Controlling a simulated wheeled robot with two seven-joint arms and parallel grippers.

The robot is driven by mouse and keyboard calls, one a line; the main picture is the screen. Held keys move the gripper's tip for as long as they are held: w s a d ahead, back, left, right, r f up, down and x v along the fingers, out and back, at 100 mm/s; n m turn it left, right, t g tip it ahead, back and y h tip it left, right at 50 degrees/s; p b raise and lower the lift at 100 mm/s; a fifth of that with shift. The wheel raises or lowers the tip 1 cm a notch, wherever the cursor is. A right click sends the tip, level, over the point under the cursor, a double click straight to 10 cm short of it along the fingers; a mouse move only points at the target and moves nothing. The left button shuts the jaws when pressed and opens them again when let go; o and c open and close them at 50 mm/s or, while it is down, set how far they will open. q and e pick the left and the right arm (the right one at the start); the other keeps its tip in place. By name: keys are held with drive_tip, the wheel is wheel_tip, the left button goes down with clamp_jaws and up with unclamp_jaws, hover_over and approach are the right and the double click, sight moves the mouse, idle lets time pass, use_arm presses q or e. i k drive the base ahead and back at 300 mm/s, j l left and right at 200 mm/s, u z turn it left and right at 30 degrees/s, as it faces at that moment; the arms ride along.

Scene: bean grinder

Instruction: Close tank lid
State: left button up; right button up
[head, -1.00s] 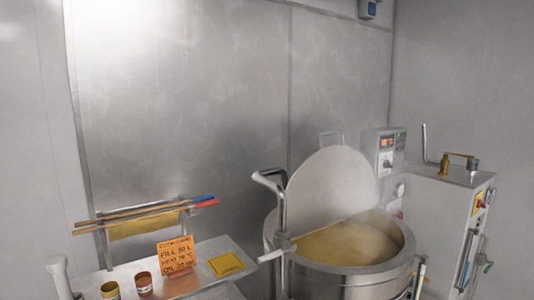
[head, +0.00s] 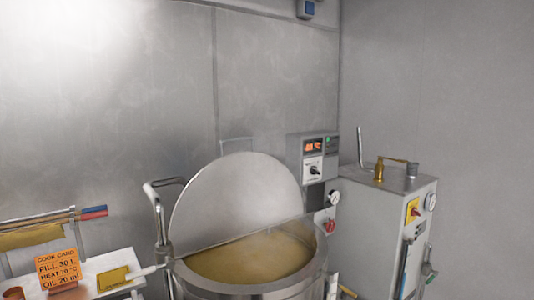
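The tank (head: 248,290) is a round steel vessel at the lower middle of the head view, holding a yellowish liquid (head: 250,256). Its lid (head: 236,200) is a flat grey disc, raised and tilted up at the back left of the rim, so the tank stands open. A bent metal handle or pipe (head: 155,205) rises beside the lid on the left. A pale bar (head: 150,270) reaches the tank's left side. Neither of my grippers is in view.
A control box (head: 313,160) with a dial and red display stands behind the tank. A grey cabinet (head: 385,230) with a brass tap and gauge is at right. At left, a side table (head: 95,266) carries an orange cook card (head: 58,270) and a yellow pad (head: 113,279).

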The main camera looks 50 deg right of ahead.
sight(187, 235)
drive_tip(key=z, duration=0.5)
drive_tip(key=l+z, duration=0.15)
drive_tip(key=z, duration=0.35)
drive_tip(key=l+z, duration=0.1)
drive_tip(key=z, duration=0.4)
drive_tip(key=l, duration=0.15)
